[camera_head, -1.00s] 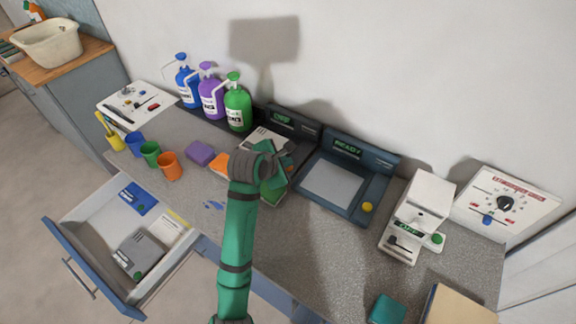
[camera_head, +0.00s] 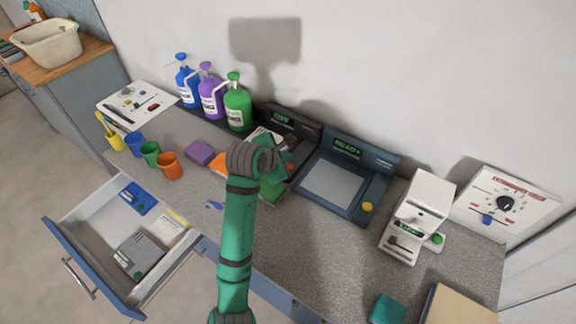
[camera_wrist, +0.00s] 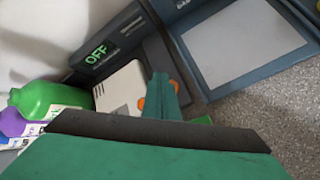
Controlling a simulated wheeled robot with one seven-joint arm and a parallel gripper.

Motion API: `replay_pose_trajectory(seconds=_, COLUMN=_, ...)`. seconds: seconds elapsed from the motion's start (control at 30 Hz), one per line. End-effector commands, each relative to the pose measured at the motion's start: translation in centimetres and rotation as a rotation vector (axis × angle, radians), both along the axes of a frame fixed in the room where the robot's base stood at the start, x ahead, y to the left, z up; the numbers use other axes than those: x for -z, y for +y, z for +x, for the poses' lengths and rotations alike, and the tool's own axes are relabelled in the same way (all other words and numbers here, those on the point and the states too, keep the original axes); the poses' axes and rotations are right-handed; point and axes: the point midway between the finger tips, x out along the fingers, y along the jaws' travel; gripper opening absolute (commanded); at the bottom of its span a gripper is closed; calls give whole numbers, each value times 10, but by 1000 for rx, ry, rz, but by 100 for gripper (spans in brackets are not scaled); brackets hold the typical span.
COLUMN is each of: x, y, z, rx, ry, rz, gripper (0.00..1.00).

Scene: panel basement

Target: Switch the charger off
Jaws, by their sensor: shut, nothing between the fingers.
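The charger (camera_head: 294,123) is a dark unit against the wall, left of a blue-grey unit marked READY. Its display reads OFF in green in the wrist view (camera_wrist: 97,53). A pale grey block (camera_wrist: 120,88) sits in the charger's bay. My gripper (camera_wrist: 162,82) is shut and empty, its tip over the charger's front right part. An orange part (camera_wrist: 142,103) shows beside the fingers, partly hidden by them; whether they touch it I cannot tell. In the head view my arm hides much of the charger's front.
The READY unit (camera_head: 382,181) stands close on the right. Green (camera_head: 238,107), purple and blue bottles stand to the left. Cups (camera_head: 170,167) line the counter's left side, above an open drawer (camera_head: 150,290).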

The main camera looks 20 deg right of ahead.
Motion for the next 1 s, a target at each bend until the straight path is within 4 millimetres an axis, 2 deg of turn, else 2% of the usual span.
replay_pose_trajectory(seconds=0.5, x=-42, y=0, z=0, rx=-1, ry=-1, rz=0, gripper=0)
replay_pose_trajectory(seconds=1.0, x=-45, y=0, z=0, rx=-1, ry=1, rz=0, gripper=0)
